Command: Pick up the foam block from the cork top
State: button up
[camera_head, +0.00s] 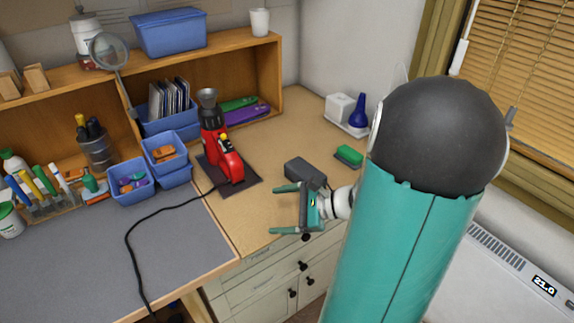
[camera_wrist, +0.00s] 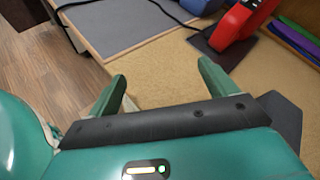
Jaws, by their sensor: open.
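A dark grey block (camera_head: 305,172), which looks like the foam block, lies on the tan cork top (camera_head: 262,190) in the head view. My gripper (camera_head: 274,210) is open and empty, just in front of the block near the cork top's front edge, with its fingers pointing left. In the wrist view, the gripper's two green fingers (camera_wrist: 161,72) are spread apart over bare cork. The grey block (camera_wrist: 287,118) shows at the right there, outside the fingers and partly hidden by the gripper body. I cannot tell whether the gripper touches it.
A red machine (camera_head: 228,160) stands on a dark plate behind and left, its black cable running across the grey mat (camera_head: 90,255). A green block-like item (camera_head: 348,156) and a white tray (camera_head: 347,128) lie at the back right. Blue bins (camera_head: 132,183) stand left.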

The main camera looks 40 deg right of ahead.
jog(key=d+m+t+h, duration=0.1)
jog(key=d+m, duration=0.1)
jog(key=s+d+f+m+t+h, duration=0.1)
jog(key=d+m, duration=0.1)
jog(key=d, duration=0.1)
jog(key=s+d+m+t+h, duration=0.1)
jog(key=d+m+t, duration=0.1)
jog(key=d, duration=0.1)
jog(key=shift+d+f, duration=0.1)
jog(key=shift+f, duration=0.1)
jog(key=s+d+f+m+t+h, duration=0.1)
jog(key=s+d+m+t+h, duration=0.25)
jog(key=d+m+h, duration=0.35)
jog(key=n+y, duration=0.1)
jog(key=y, duration=0.1)
send_near(309, 173)
jog(key=shift+g, duration=0.25)
jog(key=w, duration=0.4)
jog(key=shift+w+r, duration=0.25)
jog(key=shift+r, duration=0.05)
jog(key=w, duration=0.5)
jog(key=shift+w+d+f, duration=0.1)
jog(key=shift+w+f, duration=0.05)
jog(key=shift+w, duration=0.2)
jog(key=shift+c, duration=0.3)
jog(key=c, duration=1)
